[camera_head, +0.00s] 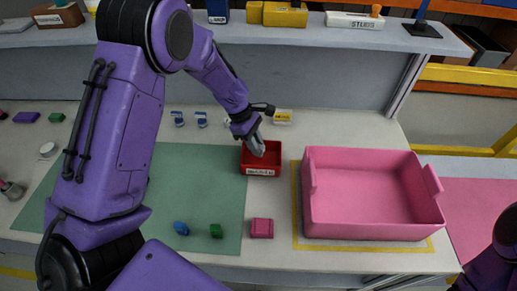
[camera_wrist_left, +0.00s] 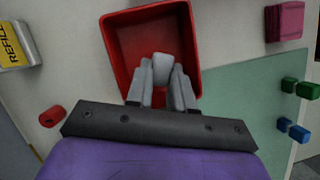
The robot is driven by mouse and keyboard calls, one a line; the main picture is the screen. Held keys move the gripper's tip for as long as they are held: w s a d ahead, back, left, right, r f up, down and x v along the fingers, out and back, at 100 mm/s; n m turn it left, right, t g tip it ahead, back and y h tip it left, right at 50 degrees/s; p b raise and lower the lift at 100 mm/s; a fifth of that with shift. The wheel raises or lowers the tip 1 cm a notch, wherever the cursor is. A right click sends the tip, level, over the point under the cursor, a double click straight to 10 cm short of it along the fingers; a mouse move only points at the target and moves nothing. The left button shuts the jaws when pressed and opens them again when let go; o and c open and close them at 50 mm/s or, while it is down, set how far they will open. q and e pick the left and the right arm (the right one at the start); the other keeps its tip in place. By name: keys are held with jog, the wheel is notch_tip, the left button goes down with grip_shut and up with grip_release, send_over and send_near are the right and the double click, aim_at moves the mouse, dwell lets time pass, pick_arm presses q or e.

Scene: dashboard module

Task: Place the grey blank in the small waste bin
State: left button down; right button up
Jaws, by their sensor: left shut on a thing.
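The grey blank (camera_wrist_left: 161,66) is held between the fingertips of my left gripper (camera_head: 256,148) in the left wrist view. My left gripper is shut on it, over the small red waste bin (camera_head: 262,172), with the fingertips pointing down into its opening. In the left wrist view the red bin (camera_wrist_left: 112,40) lies behind the blank and fingers, and its floor shows empty around them. I cannot tell whether the blank touches the bin. In the head view the blank is hard to tell from the grey fingers. My right gripper is out of view.
A large pink tray (camera_head: 375,232) stands right of the bin. A pink block (camera_head: 262,228), a green block (camera_head: 216,231) and a blue piece (camera_head: 181,228) lie in front, near the green mat (camera_head: 190,190). A yellow-labelled box (camera_head: 282,117) stands behind the bin. A shelf (camera_head: 300,36) runs along the back.

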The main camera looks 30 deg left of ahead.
pick_arm(q)
jog(key=f, duration=0.1)
jog(key=f+p, duration=0.1)
jog(key=f, duration=0.1)
jog(key=shift+w+d+f, duration=0.2)
jog(key=shift+w+f, duration=0.05)
jog(key=shift+w, duration=0.1)
jog(key=shift+f, duration=0.2)
jog(key=shift+f, duration=0.1)
jog(key=c, duration=1)
grip_release()
jog(key=b+v, duration=0.1)
jog(key=v, duration=1.1)
jog(key=shift+a+b, duration=0.1)
jog(key=shift+b, duration=0.25)
